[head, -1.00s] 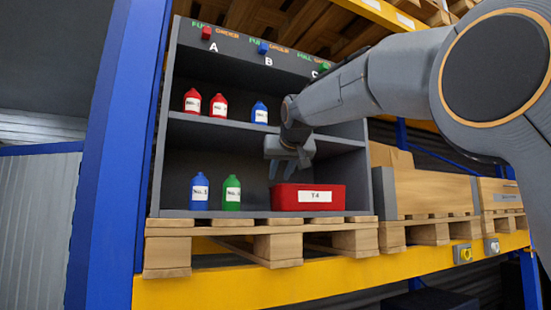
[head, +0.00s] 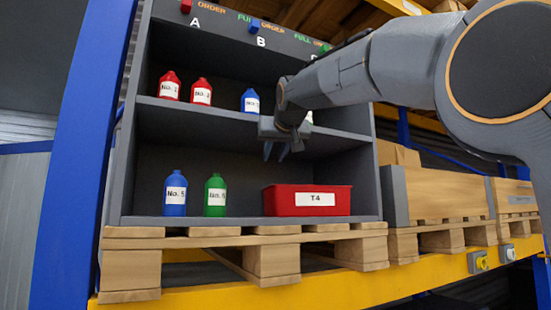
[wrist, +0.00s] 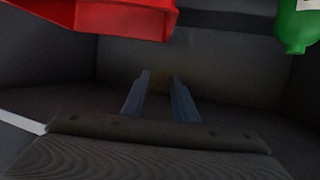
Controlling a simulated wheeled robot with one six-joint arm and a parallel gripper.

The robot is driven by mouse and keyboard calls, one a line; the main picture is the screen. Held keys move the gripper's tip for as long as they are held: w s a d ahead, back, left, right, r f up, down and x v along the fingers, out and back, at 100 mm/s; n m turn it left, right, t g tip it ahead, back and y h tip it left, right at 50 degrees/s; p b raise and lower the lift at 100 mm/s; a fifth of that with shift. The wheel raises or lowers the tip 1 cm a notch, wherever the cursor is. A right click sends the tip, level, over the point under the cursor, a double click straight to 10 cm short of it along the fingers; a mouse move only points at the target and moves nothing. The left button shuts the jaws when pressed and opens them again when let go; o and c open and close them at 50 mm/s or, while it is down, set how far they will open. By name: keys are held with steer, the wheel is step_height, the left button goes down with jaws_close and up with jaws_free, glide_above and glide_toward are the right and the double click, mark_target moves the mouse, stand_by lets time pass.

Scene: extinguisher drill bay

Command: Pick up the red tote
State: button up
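The red tote (head: 290,200) with a white label reading T4 sits on the lower shelf, to the right of the bottles. In the wrist view the tote (wrist: 105,15) shows at the top left, cut off by the frame edge. My gripper (head: 276,154) hangs above the tote's left part in the head view, apart from it, fingers pointing down. In the wrist view my gripper's two fingers (wrist: 160,82) are apart with nothing between them.
A blue bottle (head: 175,194) and a green bottle (head: 215,196) stand left of the tote; the green bottle (wrist: 299,22) also shows in the wrist view. The middle shelf board (head: 190,108) holds red and blue bottles. A wooden pallet (head: 270,262) lies under the shelf unit.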

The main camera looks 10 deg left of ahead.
steer(key=shift+a+f, duration=0.15)
glide_toward(269, 191)
steer(key=x, duration=0.4)
steer(key=shift+w+r+p, duration=0.25)
steer(key=shift+r+p, duration=0.05)
steer(key=shift+p, duration=0.05)
steer(key=p+x, duration=0.3)
steer(key=x, duration=0.3)
steer(key=shift+w, duration=0.2)
steer(key=shift+w+a+f, duration=0.2)
steer(key=shift+w, duration=0.25)
jaws_close()
